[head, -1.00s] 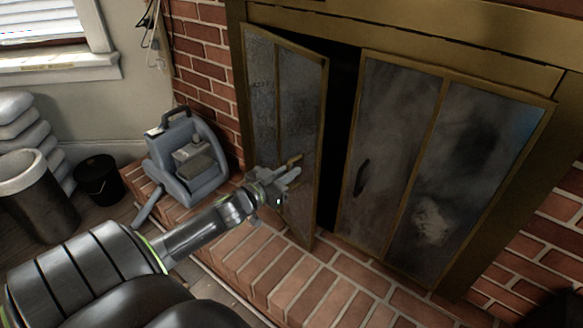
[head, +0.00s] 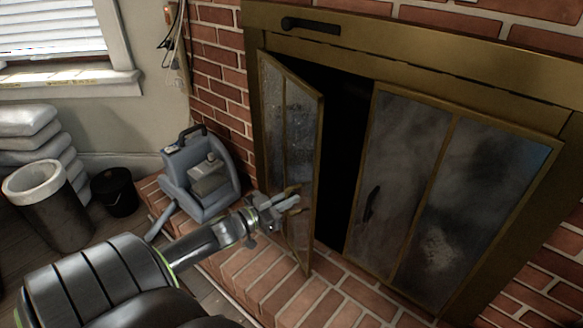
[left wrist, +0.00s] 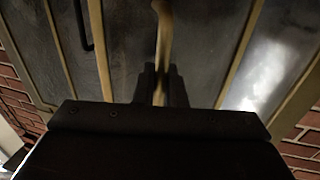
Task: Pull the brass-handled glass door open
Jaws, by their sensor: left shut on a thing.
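The glass door (head: 300,130) on the fireplace's left side stands partly open, swung out from its left edge, with a dark gap to its right. Its brass handle (head: 291,190) is on the lower part of its front. My left gripper (head: 284,201) is at this handle. In the left wrist view, my left gripper (left wrist: 161,88) is shut on the brass handle (left wrist: 163,35), which runs up from between the fingers. The right-hand glass door (head: 420,200), with a dark handle, is closed. My right gripper is not in view.
A brick hearth (head: 345,300) runs below the doors. A blue-grey machine (head: 205,175) stands on the hearth left of the open door, near my left arm. A bin (head: 50,210), a black bucket (head: 117,190) and stacked white sacks (head: 30,130) stand further left.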

